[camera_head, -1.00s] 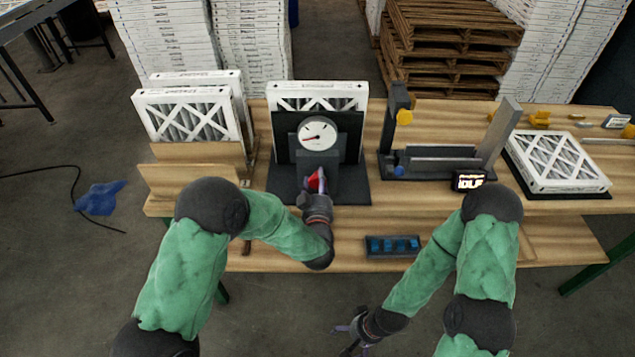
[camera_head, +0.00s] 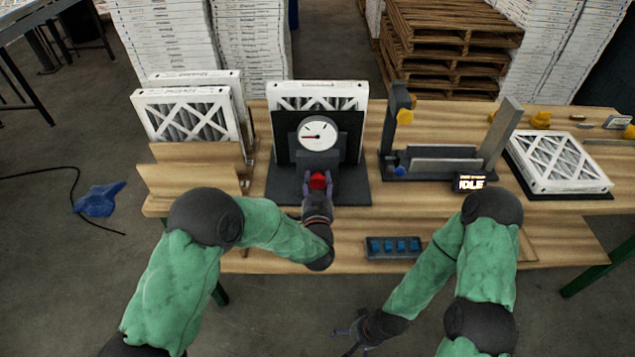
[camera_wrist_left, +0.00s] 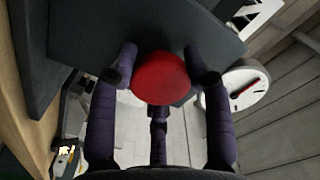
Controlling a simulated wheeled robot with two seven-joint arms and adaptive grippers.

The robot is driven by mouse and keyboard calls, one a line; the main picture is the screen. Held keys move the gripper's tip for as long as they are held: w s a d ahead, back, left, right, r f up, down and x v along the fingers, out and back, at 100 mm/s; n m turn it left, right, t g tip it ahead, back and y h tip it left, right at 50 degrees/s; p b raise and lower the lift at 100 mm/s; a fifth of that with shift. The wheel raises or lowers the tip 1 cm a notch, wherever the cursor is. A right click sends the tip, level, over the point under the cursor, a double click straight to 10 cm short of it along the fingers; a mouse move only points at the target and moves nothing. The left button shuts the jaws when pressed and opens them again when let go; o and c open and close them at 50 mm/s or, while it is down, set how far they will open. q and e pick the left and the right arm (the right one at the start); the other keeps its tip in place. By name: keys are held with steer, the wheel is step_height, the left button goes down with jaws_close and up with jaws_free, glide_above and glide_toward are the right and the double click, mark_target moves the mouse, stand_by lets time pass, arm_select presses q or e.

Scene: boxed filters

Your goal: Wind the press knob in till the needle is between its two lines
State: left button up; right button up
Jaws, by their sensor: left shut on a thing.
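The red press knob (camera_head: 318,181) faces me at the front of the dark grey press (camera_head: 319,160). My left gripper (camera_head: 319,184) is shut on the knob, with a finger on each side; the left wrist view shows the knob (camera_wrist_left: 160,78) between the purple fingers (camera_wrist_left: 160,85). The white round gauge (camera_head: 317,134) sits above the knob. Its red needle points left, and dark marks show on the upper dial; the needle looks away from them. The gauge (camera_wrist_left: 246,88) also shows in the wrist view. My right gripper (camera_head: 352,333) is open and empty, low in front of the table.
A white pleated filter (camera_head: 317,91) stands upright behind the press. More filters (camera_head: 187,117) stand in a wooden rack at left. A dark fixture (camera_head: 440,172) with an IDLE display (camera_head: 470,183) is at right. A blue-celled tray (camera_head: 394,247) lies on the lower shelf.

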arm_select(q)
steer(key=shift+m, duration=0.5)
steer(key=o, duration=1.1)
steer(key=shift+o, duration=0.2)
steer(key=s, duration=1.2)
